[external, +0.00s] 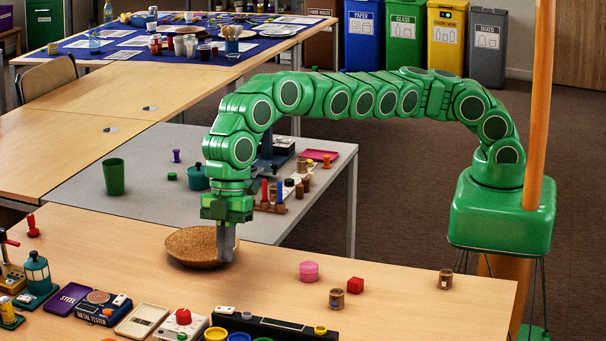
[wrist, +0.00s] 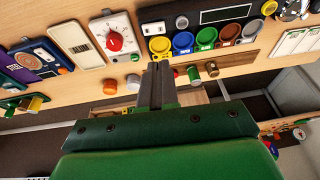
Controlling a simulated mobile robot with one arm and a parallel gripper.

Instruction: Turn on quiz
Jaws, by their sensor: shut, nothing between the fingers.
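The quiz is probably the long black panel (external: 272,326) at the front of the table; no name on it is legible. It carries a white switch-like piece (external: 225,310) at its left end and a yellow button (external: 320,330) at its right. In the wrist view the panel (wrist: 208,32) lies beyond the fingers, with a dark display (wrist: 225,14) and a white switch-like piece (wrist: 155,28). My gripper (external: 226,258) is shut and empty, pointing down beside the round cork-coloured piece (external: 190,246), behind the panel. It also shows in the wrist view (wrist: 158,68). Contact with the cork piece cannot be told.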

